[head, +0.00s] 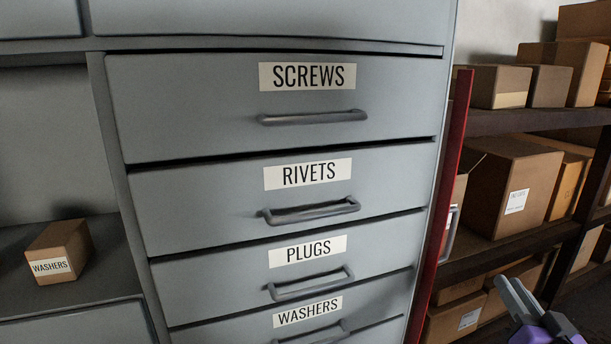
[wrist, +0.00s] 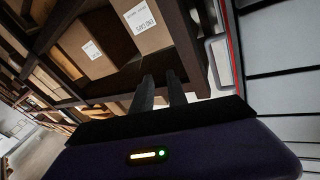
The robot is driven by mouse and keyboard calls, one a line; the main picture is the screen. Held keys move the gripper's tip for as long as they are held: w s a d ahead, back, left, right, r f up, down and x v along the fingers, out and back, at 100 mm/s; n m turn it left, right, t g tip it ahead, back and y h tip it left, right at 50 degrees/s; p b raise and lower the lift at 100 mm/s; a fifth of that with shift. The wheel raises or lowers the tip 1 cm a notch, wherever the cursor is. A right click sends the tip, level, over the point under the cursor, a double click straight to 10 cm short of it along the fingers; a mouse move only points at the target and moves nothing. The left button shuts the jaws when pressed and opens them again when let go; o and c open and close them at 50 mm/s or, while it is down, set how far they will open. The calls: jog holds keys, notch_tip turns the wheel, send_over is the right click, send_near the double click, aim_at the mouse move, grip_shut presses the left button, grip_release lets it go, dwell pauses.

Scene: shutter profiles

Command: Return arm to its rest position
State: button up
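My gripper (head: 518,290) is at the lower right of the head view, in front of the shelving and clear of the drawer cabinet. In the wrist view its two dark fingers (wrist: 161,84) stand a small gap apart with nothing between them. The grey drawers marked SCREWS (head: 200,105), RIVETS (head: 205,205), PLUGS (head: 215,275) and WASHERS (head: 215,330) look closed. The lowest one is cut off by the frame edge. A small cardboard box marked WASHERS (head: 62,250) sits in the open compartment at the left.
Dark shelving (head: 540,120) with several cardboard boxes (head: 513,185) stands at the right, and it also shows behind the fingers in the wrist view (wrist: 130,75). A red upright edge (head: 447,190) runs beside the cabinet. Drawer handles (head: 312,117) stick out from the fronts.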

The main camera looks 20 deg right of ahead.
jog(key=s+a+f+n+g+y, duration=0.15)
jog(key=s+a+f, duration=0.25)
jog(key=s+a, duration=0.6)
jog(key=s+a+f+n+y, duration=0.3)
jog(key=s+a+f, duration=0.1)
jog(key=s+a, duration=0.6)
jog(key=s+a+f+n+g+y, duration=0.1)
jog(key=s+a+f+n+y, duration=0.3)
jog(key=s+a, duration=0.6)
notch_tip(320, 180, up, 14)
jog(key=a+m+h+p, duration=0.1)
jog(key=p, duration=1.4)
jog(key=shift+w+a+r, duration=0.2)
jog(key=shift+w, duration=0.2)
